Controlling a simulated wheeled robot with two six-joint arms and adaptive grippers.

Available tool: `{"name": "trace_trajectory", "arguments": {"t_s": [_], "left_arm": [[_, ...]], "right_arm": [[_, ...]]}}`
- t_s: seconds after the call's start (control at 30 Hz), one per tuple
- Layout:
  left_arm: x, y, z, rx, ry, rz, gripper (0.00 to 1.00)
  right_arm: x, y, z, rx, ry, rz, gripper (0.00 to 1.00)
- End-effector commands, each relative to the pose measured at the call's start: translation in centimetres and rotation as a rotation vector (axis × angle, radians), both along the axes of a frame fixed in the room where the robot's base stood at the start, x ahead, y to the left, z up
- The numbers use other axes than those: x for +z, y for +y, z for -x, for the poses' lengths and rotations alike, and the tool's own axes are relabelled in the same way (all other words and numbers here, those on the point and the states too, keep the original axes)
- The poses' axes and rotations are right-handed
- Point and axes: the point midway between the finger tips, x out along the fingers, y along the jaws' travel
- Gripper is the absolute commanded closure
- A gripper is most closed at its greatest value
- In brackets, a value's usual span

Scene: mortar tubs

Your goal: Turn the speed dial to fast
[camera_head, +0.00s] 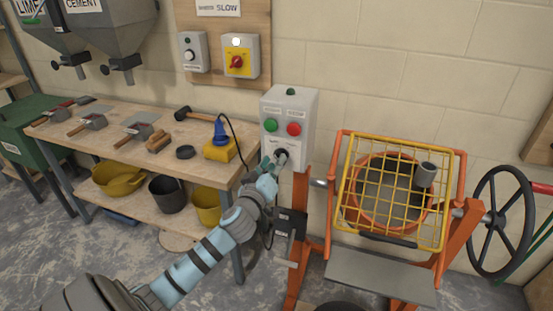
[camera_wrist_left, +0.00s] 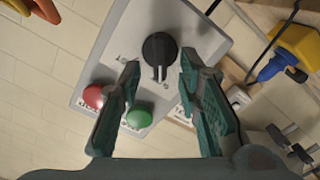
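A grey control box (camera_head: 289,105) stands on the orange mixer frame, with a green button (camera_head: 270,125), a red button (camera_head: 294,128) and a black dial (camera_head: 282,154) low on its front. In the left wrist view the black dial (camera_wrist_left: 159,50) has a raised grip. The markings around it are too small to read. My left gripper (camera_head: 275,164) is at the dial. In the wrist view the gripper (camera_wrist_left: 159,68) is open, with one finger on each side of the dial and gaps between. My right gripper is not in view.
A sign reading SLOW (camera_head: 219,7) hangs above two wall switch boxes. The workbench (camera_head: 110,117) with trowels, a blue tool and a yellow case is left of the control box. The mixer's yellow grate (camera_head: 395,190) and black handwheel (camera_head: 501,222) are right.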

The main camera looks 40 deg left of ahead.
Motion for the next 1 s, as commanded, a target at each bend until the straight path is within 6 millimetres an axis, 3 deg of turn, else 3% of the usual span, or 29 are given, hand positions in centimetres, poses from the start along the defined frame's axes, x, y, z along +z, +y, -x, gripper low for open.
{"name": "trace_trajectory", "arguments": {"t_s": [0.17,0.43,0.67,1.0], "left_arm": [[0.0,0.7,-2.0,0.001,0.001,0.000,0.68],[-0.1,0.8,-2.2,0.000,0.002,0.000,0.68],[-0.1,0.8,-2.2,0.000,0.002,0.000,1.00],[-0.1,0.8,-2.2,0.000,0.007,-0.016,1.00]], "right_arm": [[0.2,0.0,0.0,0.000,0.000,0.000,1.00],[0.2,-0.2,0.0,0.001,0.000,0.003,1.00],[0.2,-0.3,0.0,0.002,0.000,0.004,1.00],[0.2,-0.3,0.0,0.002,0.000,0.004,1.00]]}}
